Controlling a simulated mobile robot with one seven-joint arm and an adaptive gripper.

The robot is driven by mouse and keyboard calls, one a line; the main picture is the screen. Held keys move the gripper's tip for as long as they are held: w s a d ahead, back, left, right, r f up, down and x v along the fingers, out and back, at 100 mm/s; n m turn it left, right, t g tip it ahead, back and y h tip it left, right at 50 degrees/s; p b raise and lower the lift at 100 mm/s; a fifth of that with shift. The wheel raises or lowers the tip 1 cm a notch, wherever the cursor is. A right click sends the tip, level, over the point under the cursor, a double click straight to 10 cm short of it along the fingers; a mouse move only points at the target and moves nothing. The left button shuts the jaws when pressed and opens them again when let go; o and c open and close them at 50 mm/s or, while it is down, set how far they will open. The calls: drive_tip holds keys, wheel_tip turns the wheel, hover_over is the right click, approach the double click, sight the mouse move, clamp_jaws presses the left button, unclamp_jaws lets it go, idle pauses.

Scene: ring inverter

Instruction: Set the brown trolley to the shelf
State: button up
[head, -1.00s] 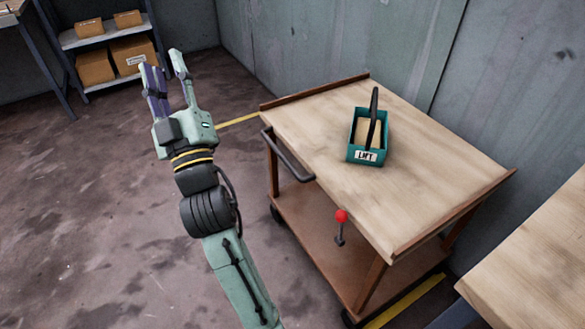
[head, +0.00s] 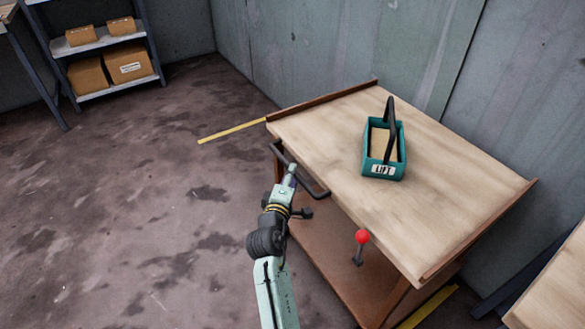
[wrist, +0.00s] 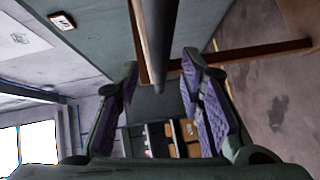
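The brown trolley (head: 450,190) stands against the wall, with a pale wooden top, brown rims and a lower deck. Its dark push handle (head: 314,186) is on its left end. My gripper (head: 291,172) is at this handle, partly overlapping it. In the wrist view the two fingers of my gripper (wrist: 161,72) are apart. The dark handle bar (wrist: 161,40) shows between the fingertips, and I see no finger closed on it. The grey shelf (head: 105,40) stands at the back left with cardboard boxes on it. It also shows in the wrist view (wrist: 157,138).
A teal tote (head: 384,168) labelled LIFT stands on the trolley top. A red-knobbed lever (head: 361,245) is at the trolley's near side. A wooden worktop (head: 555,290) is at the lower right. The floor (head: 140,200) between trolley and shelf is clear, with a yellow line (head: 232,130).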

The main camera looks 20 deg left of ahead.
drive_tip(key=shift+w+a+f, duration=0.1)
drive_tip(key=shift+w+a, duration=0.05)
drive_tip(key=shift+w, duration=0.8)
drive_tip(key=shift+w+a+f, duration=0.1)
drive_tip(key=shift+w+a, duration=0.05)
drive_tip(key=shift+w, duration=0.75)
drive_tip(key=shift+c, duration=0.5)
clamp_jaws()
